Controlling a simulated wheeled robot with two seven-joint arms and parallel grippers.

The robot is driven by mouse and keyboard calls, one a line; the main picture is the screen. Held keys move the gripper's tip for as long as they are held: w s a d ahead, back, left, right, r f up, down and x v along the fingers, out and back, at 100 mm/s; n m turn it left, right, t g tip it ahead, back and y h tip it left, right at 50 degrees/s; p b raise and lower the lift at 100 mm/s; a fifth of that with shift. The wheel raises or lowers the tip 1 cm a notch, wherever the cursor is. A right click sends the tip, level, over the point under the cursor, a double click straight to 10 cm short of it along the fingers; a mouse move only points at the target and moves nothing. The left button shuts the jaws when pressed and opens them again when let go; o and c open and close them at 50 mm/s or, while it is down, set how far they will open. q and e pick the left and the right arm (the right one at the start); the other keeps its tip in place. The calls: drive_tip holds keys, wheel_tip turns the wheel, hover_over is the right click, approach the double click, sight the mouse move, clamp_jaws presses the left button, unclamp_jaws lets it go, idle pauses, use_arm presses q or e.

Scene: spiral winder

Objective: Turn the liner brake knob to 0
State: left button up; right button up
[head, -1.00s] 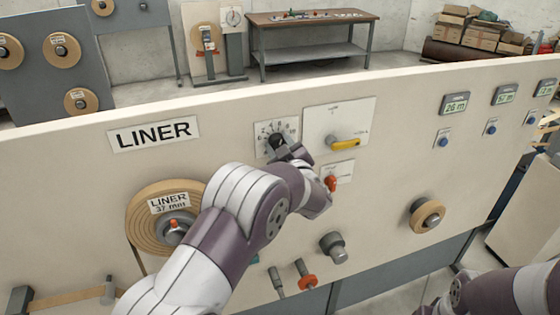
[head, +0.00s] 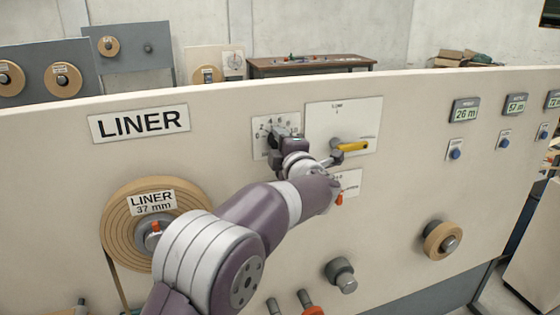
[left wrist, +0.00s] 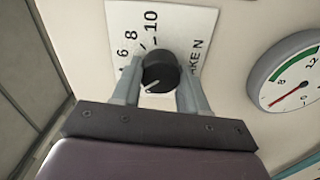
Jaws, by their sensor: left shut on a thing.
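The liner brake knob (left wrist: 159,70) is round and black, on a white numbered dial plate (left wrist: 185,20) that also shows in the head view (head: 262,126). In the left wrist view the numbers 6, 8 and 10 can be read; the low numbers are hidden or out of view. A light pointer mark on the knob faces the lower left of that view, toward my gripper. My left gripper (left wrist: 159,93) has its two fingers on either side of the knob and is shut on it. In the head view the gripper and wrist cover most of the knob. My right gripper is not in view.
Right of the dial is a plate with a yellow lever (head: 352,145); below it is a red-orange switch (head: 340,199). A liner roll (head: 125,225) is at the left. A round gauge (left wrist: 290,80) sits beside the dial in the left wrist view.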

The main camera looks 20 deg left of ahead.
use_arm(q)
drive_tip(key=shift+f+n+b, duration=0.2)
drive_tip(key=shift+n+b, duration=1.55)
drive_tip(key=shift+n, duration=0.05)
drive_tip(key=shift+f+n+b, duration=0.15)
drive_tip(key=shift+n+b, duration=1.55)
drive_tip(key=shift+n, duration=0.1)
drive_tip(key=o, duration=1.1)
drive_tip(key=shift+c, duration=0.2)
drive_tip(key=shift+s+r, duration=0.1)
drive_tip(key=shift+s, duration=0.05)
drive_tip(key=b+v, duration=0.2)
drive_tip(key=v, duration=1)
drive_tip(key=shift+s+d+b, duration=0.15)
drive_tip(key=shift+s+b, duration=0.1)
drive_tip(key=shift+b, duration=0.1)
